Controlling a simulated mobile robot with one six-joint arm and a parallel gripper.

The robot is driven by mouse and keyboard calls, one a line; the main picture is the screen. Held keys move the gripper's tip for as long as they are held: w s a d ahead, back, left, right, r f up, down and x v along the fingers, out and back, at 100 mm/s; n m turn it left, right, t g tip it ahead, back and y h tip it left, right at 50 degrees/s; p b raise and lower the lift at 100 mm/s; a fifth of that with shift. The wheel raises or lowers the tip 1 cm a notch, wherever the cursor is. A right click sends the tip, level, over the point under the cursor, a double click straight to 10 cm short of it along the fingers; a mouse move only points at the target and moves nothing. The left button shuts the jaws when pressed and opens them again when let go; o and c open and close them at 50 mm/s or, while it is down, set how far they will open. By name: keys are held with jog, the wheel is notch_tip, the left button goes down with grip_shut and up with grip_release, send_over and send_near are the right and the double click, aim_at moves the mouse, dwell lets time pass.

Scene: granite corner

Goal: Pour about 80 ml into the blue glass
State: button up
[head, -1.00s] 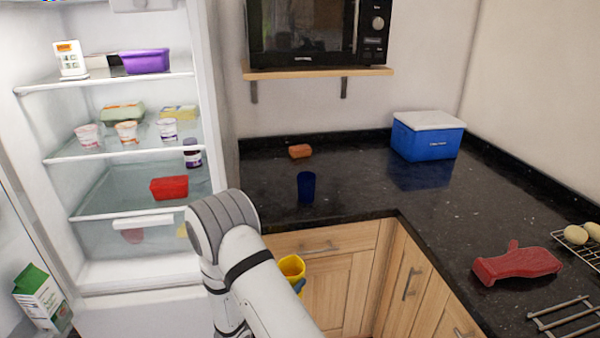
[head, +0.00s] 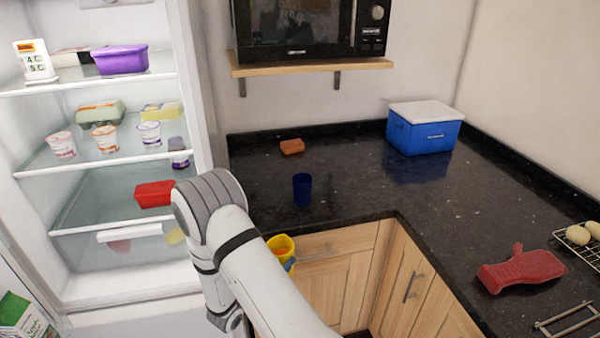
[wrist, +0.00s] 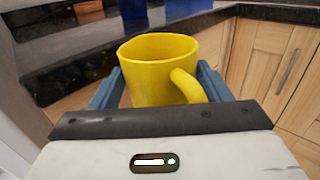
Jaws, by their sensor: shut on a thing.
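The blue glass (head: 302,189) stands upright on the black granite counter, near its front edge left of the corner. Its lower part also shows at the top of the wrist view (wrist: 133,9). My gripper (wrist: 160,88) is shut on a yellow mug (wrist: 157,72), with one blue finger on each side of it. The mug is roughly upright, its handle towards the wrist camera. In the head view the mug (head: 279,245) is partly hidden by my arm, in front of the cabinet and below the counter top. I cannot see the liquid level in the mug.
The granite counter (head: 350,180) has free room around the glass. An orange sponge (head: 292,146) lies behind it and a blue cool box (head: 424,129) stands at the back corner. A red oven mitt (head: 521,269) lies at right. The open fridge (head: 75,180) stands at left.

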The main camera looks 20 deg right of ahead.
jog(key=shift+r+p, duration=2.2)
jog(key=shift+r, duration=0.5)
jog(key=s+d+m+g+h, duration=0.3)
jog(key=s+d+m+g, duration=0.8)
jog(key=s+d+g, duration=0.4)
jog(key=s+a+f+m+g+y, duration=0.1)
jog(key=s+a+m+g+y, duration=0.3)
jog(key=s+m+g+y, duration=1)
jog(key=w+a+r+m+t+y, duration=0.2)
jog(key=w+m+t+y, duration=1.25)
jog(key=y, duration=0.65)
jog(key=w+d+r+m+t+h, duration=0.2)
jog(key=w+d+r+m+t, duration=0.1)
jog(key=d+m+t, duration=0.3)
jog(key=w+d+r+m+t+h, duration=0.3)
jog(key=w+d+m+t, duration=0.2)
jog(key=d+t, duration=0.5)
jog(key=shift+w+d+r+m+t+h, duration=0.3)
jog(key=shift+d+m, duration=0.5)
jog(key=shift+m, duration=0.45)
